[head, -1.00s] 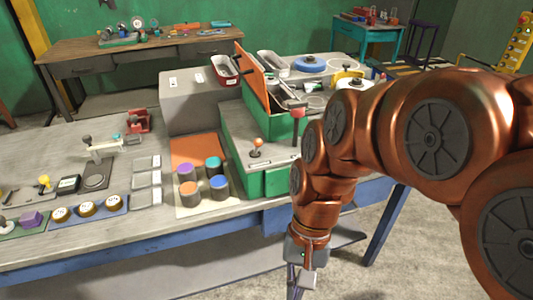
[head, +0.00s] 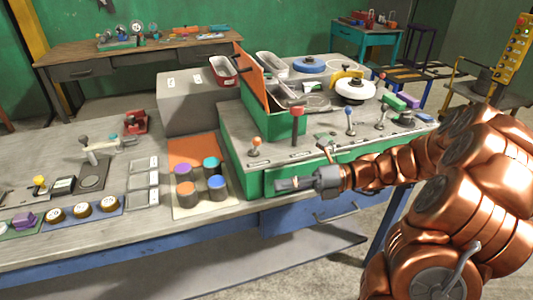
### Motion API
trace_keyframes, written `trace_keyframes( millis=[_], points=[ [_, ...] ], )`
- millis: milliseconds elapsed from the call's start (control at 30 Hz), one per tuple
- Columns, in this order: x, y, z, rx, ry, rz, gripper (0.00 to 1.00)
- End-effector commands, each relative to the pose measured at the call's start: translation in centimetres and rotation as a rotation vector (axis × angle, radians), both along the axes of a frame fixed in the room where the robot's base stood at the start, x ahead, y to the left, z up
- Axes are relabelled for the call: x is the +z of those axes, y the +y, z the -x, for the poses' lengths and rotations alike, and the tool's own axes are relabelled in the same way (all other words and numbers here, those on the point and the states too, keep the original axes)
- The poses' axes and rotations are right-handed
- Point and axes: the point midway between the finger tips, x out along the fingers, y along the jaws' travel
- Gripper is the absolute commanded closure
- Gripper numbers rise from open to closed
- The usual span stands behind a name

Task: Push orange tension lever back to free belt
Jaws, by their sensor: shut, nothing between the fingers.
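The orange tension lever (head: 257,143) is a short rod with an orange knob. It stands near the front left corner of a grey-topped green machine (head: 235,125). My gripper (head: 280,184) is shut and empty. It points left in front of the machine's green front face, below and to the right of the orange lever in the picture, apart from it. A white wheel (head: 355,92) and a blue wheel (head: 310,65) lie on the machine top. I cannot make out the belt clearly.
A red-topped lever (head: 297,112) and a blue-topped lever (head: 350,110) stand right of the orange one. A green box (head: 287,124) with a raised orange lid (head: 253,75) is behind. Several coloured cylinders (head: 217,187) stand left of my gripper.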

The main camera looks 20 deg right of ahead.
Motion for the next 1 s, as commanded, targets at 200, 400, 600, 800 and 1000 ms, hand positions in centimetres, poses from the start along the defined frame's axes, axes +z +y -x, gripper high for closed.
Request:
trace_keyframes(
  millis=[200,400,600,800,1000],
  points=[
    [-0.3,-5.8,-2.5,-0.166,0.176,-0.201,1.00],
    [-0.4,-7.7,-3.2,-0.211,0.230,-0.266,1.00],
    [-0.4,-7.7,-3.2,-0.212,0.231,-0.266,1.00],
    [-0.3,-7.4,-3.3,-0.210,0.230,-0.265,1.00],
    [0.1,-5.3,-4.2,-0.210,0.230,-0.263,1.00]
  ],
)
